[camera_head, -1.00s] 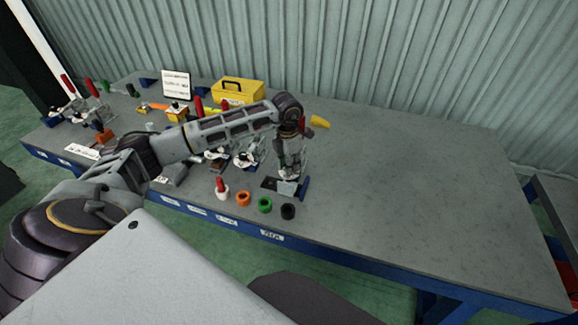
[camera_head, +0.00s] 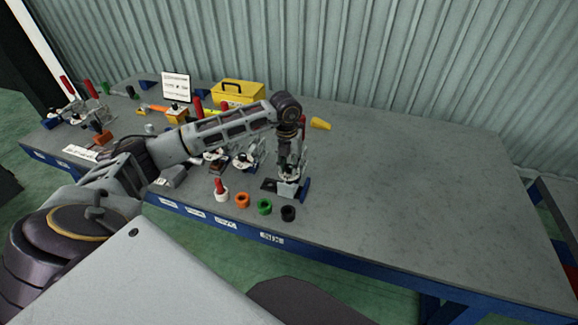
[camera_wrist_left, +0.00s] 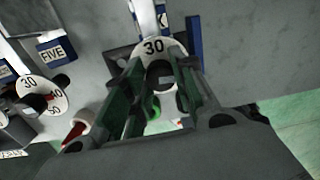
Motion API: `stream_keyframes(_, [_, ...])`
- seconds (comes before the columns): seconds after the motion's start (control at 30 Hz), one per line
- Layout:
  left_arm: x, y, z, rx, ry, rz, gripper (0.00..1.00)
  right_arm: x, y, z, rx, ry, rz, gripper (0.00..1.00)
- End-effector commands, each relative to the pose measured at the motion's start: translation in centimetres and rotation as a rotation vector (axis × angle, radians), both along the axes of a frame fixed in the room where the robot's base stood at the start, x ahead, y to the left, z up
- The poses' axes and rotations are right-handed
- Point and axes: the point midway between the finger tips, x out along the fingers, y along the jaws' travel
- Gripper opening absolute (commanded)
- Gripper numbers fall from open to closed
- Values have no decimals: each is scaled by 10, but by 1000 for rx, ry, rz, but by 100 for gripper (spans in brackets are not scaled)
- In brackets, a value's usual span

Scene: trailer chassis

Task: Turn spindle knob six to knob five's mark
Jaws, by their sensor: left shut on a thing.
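My left gripper (camera_head: 290,170) points down at the rightmost spindle fixture (camera_head: 288,188) near the bench's front edge. In the left wrist view my left gripper (camera_wrist_left: 160,85) is shut on spindle knob six (camera_wrist_left: 159,71), a dark knob whose white dial (camera_wrist_left: 154,47) shows 30 at the top. The fingers hide the rest of this dial. Knob five (camera_wrist_left: 36,101) is at the left of the wrist view, with 30, 40 and 50 readable on its dial (camera_wrist_left: 58,84) and a red mark near 40. My right gripper is not in view.
White, orange (camera_head: 242,200), green (camera_head: 265,206) and black (camera_head: 288,213) rings line the front edge; a red piece stands in the white one (camera_head: 222,193). A yellow toolbox (camera_head: 240,93) and a sign (camera_head: 176,86) stand behind. The bench's right half (camera_head: 420,200) is clear.

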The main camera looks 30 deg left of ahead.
Motion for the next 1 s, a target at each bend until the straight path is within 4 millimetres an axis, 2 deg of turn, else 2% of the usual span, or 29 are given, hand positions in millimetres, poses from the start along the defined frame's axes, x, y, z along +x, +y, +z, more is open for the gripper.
stream_keyframes(0.33, [1, 1, 1, -4, -3, 94, 2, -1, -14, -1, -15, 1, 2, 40])
stream_keyframes(0.73, [1, 1, 1, -4, -4, 100, 2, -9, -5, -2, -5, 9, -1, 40])
stream_keyframes(0.77, [1, 1, 1, -4, -4, 99, 30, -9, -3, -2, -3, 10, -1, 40])
stream_keyframes(0.9, [1, 1, 1, -5, -3, 99, 48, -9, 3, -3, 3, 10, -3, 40])
stream_keyframes(1.0, [0, 0, 1, -5, -2, 98, 49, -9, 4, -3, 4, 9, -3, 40])
